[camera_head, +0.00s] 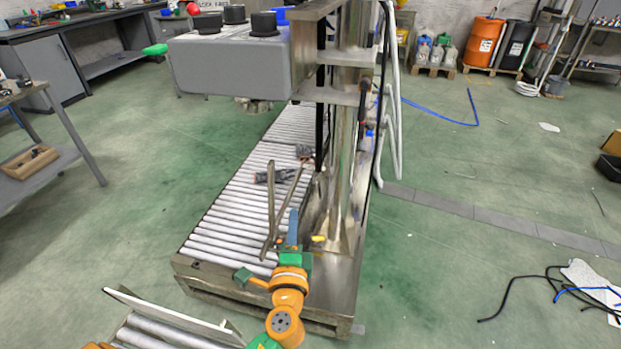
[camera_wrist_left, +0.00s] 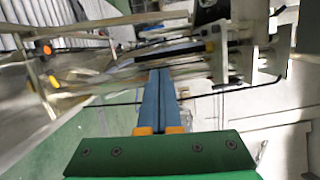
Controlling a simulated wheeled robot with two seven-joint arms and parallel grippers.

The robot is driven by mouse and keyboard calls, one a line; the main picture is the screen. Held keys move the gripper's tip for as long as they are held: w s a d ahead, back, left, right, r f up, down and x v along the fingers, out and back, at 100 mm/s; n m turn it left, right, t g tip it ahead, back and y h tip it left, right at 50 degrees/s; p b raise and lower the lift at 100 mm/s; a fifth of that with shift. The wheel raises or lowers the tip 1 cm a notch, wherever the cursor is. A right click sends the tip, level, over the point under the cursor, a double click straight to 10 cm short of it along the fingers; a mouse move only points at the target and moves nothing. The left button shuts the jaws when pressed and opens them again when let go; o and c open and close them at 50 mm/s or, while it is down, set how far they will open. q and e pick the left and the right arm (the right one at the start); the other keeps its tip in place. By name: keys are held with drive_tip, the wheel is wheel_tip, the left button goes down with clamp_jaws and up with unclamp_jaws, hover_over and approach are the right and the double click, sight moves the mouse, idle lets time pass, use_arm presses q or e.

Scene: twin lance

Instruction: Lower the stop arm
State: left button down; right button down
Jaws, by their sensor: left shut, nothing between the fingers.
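My left gripper (camera_head: 293,222) is shut and empty, its blue fingers pointing up and away beside the front end of the roller conveyor (camera_head: 225,225). In the left wrist view its fingers (camera_wrist_left: 168,95) lie together, with metal bars and brackets just beyond the tips. Two thin metal bars (camera_head: 270,205) stand slanted over the rollers just left of the fingers; one may be the stop arm, but I cannot tell for sure. Whether the fingers touch a bar is unclear. A small yellow part (camera_head: 319,238) sits right of the fingers, by the column (camera_head: 345,170). My right gripper is out of view.
A grey box with black knobs (camera_head: 230,70) overhangs the rollers at the column. A white pipe rail (camera_head: 390,110) runs along its right side. A second short roller section (camera_head: 150,335) lies at the lower left.

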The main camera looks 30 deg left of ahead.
use_arm(q)
drive_tip(key=w+a+p, duration=0.1)
drive_tip(key=w+a, duration=0.5)
drive_tip(key=a, duration=0.2)
drive_tip(key=shift+w+a+r, duration=0.25)
drive_tip(key=shift+w+r, duration=0.15)
drive_tip(key=shift+r, duration=0.05)
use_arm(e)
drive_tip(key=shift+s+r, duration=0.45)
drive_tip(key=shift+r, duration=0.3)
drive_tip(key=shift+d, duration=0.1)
